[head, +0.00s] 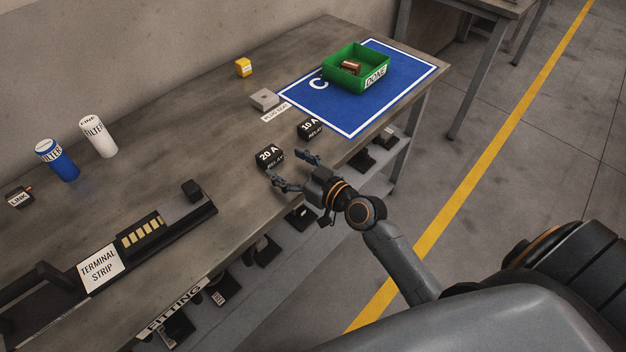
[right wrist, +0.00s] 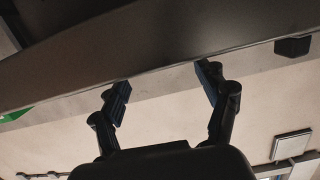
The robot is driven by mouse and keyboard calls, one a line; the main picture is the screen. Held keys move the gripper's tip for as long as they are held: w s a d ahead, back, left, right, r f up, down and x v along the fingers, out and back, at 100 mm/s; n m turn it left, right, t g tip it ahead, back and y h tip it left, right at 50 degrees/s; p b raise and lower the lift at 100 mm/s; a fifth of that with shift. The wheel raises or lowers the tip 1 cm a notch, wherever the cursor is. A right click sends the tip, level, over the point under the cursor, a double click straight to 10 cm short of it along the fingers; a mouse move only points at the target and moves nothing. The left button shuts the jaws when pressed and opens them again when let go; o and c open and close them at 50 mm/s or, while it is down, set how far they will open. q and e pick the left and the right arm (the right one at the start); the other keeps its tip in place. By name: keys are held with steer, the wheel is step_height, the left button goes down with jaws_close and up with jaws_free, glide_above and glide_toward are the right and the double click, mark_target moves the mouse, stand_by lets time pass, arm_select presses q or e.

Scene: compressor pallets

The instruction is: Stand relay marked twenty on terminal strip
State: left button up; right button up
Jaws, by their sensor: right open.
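The relay marked 20 A (head: 268,157) is a black block with white lettering, standing on the workbench near its front edge. My right gripper (head: 284,163) is open beside it, fingers pointing at it from the front right; I cannot tell whether they touch it. In the right wrist view the two fingers (right wrist: 164,85) are spread with nothing visible between them. The terminal strip (head: 102,264) is a long dark rail at the lower left, with a white label, a row of yellow contacts (head: 142,233) and a black block at its far end. My left gripper is not seen.
A second relay marked 10 A (head: 309,128) stands just behind my right gripper. A green DONE bin (head: 341,80) sits on a blue mat (head: 390,98). A grey block (head: 264,99), yellow block (head: 243,67), white filter (head: 98,137) and blue filter (head: 57,160) stand farther back. The bench middle is clear.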

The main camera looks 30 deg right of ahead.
steer(key=v, duration=0.9)
steer(key=shift+d+b, duration=0.15)
steer(key=shift+b, duration=0.3)
steer(key=shift+f, duration=0.2)
steer(key=s+d+f+m+g+h, duration=0.1)
steer(key=d+f+g, duration=0.1)
steer(key=f, duration=0.8)
steer(key=s+d+f+m+g+h, duration=0.1)
steer(key=f+h, duration=0.1)
steer(key=f, duration=0.7)
steer(key=s+f+g+h, duration=0.1)
steer(key=s+f+g, duration=0.2)
steer(key=s+f, duration=0.6)
steer(key=s+f+g+h, duration=0.1)
steer(key=s+f+g, duration=0.3)
steer(key=s+f, duration=0.6)
step_height(320, 180, down, 7)
steer(key=shift+f+m, duration=0.1)
steer(key=shift+m, duration=0.2)
steer(key=shift+o, duration=0.4)
steer(key=s+a+f+g, duration=0.1)
steer(key=s+f, duration=0.3)
steer(key=s, duration=0.4)
steer(key=s+a+f+n+g, duration=0.1)
steer(key=s+f+g, duration=0.2)
steer(key=s, duration=0.6)
steer(key=shift+f+h, duration=0.3)
steer(key=shift+f, duration=0.05)
steer(key=shift+a, duration=0.1)
